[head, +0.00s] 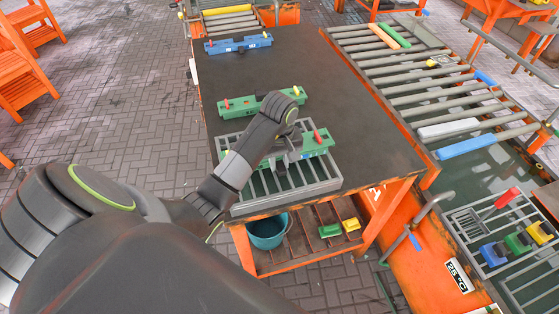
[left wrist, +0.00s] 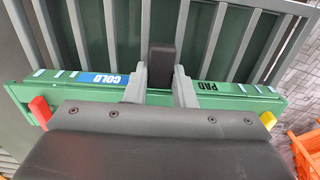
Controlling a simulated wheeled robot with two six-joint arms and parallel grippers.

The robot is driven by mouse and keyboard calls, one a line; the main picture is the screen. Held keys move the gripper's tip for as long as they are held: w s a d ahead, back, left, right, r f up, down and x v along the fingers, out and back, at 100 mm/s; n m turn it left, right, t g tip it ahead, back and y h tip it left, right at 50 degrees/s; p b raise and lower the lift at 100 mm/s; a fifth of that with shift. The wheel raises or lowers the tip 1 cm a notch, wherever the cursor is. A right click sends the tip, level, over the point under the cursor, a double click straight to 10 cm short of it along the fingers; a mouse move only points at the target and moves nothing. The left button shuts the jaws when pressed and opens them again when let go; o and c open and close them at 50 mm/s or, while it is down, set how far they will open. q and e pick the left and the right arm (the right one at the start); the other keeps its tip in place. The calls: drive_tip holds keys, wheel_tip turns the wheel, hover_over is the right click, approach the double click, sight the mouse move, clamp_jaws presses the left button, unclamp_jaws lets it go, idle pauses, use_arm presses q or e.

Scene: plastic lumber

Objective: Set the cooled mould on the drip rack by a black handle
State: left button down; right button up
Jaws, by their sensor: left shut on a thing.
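The cooled mould (head: 316,142) is a green bar with a red and a yellow end knob. In the left wrist view the mould (left wrist: 230,88) bears a blue "COLD" label. My left gripper (head: 288,150) is shut on its black handle (left wrist: 162,62), which stands between the two grey fingers. The drip rack (head: 318,187), a grey slatted frame, lies at the table's near end. The mould is over the rack, across its slats; whether it touches them I cannot tell. My arm hides part of mould and rack. My right gripper is out of view.
Another green mould (head: 240,107) lies just behind the rack and a blue mould (head: 238,44) at the table's far end. The dark table top (head: 350,100) is clear on the right. A roller conveyor and water tank (head: 490,165) run along the right.

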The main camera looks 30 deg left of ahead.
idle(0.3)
use_arm(q)
drive_tip(key=c, duration=0.7)
unclamp_jaws()
drive_tip(key=shift+s+f, duration=0.1)
wheel_tip(320, 180, up, 7)
drive_tip(key=p, duration=0.7)
